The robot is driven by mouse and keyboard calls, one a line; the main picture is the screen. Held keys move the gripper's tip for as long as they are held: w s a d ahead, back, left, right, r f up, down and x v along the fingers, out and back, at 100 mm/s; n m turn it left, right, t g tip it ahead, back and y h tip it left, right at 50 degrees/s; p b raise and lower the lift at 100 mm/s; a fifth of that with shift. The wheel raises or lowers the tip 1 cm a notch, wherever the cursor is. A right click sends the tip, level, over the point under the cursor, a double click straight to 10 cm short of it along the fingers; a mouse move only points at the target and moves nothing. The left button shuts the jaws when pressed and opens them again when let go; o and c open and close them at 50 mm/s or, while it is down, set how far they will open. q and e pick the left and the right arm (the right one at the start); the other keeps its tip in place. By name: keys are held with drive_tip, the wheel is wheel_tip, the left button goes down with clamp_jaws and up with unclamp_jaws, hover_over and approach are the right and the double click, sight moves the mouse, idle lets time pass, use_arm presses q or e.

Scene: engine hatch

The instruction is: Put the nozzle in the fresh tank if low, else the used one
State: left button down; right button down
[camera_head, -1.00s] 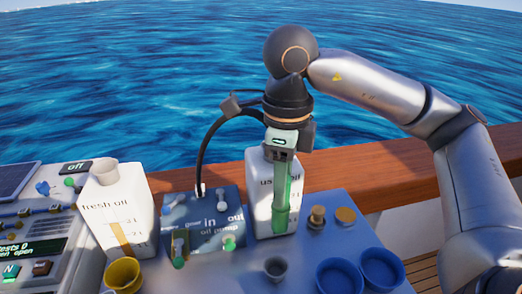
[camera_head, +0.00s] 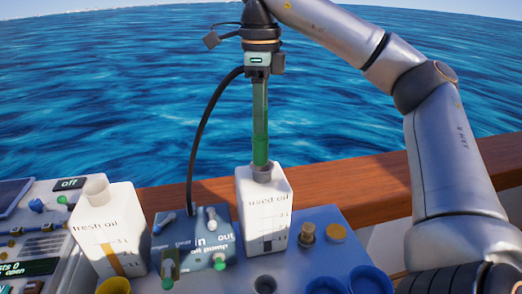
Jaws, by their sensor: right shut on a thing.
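My right gripper (camera_head: 259,66) is shut on the nozzle (camera_head: 261,122), a long upright green tube with a black hose at its top. The nozzle's lower end is at the dark neck (camera_head: 262,173) of the white used oil tank (camera_head: 257,215); I cannot tell whether it is inside or just above. A dark strip shows low on that tank's gauge. The white fresh oil tank (camera_head: 92,212) stands at the left with a grey open neck. Its gauge shows an amber strip reaching about the upper mark. My left gripper is not in view.
The blue oil pump box (camera_head: 188,247) stands between the tanks, with the hose running down to it. A brass fitting (camera_head: 306,236), an orange cap (camera_head: 335,233) and blue cups (camera_head: 365,281) are at the right. A wooden rail (camera_head: 345,185) runs behind.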

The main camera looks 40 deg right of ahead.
drive_tip(key=w+d+f, duration=0.3)
drive_tip(key=f, duration=0.2)
drive_tip(key=w+d+f, duration=0.3)
drive_tip(key=f, duration=0.3)
drive_tip(key=shift+w+d+b, duration=0.25)
drive_tip(key=shift+w+b, duration=0.05)
drive_tip(key=shift+b, duration=0.1)
drive_tip(key=shift+f, duration=0.1)
drive_tip(key=c, duration=0.6)
unclamp_jaws()
drive_tip(key=shift+o, duration=0.2)
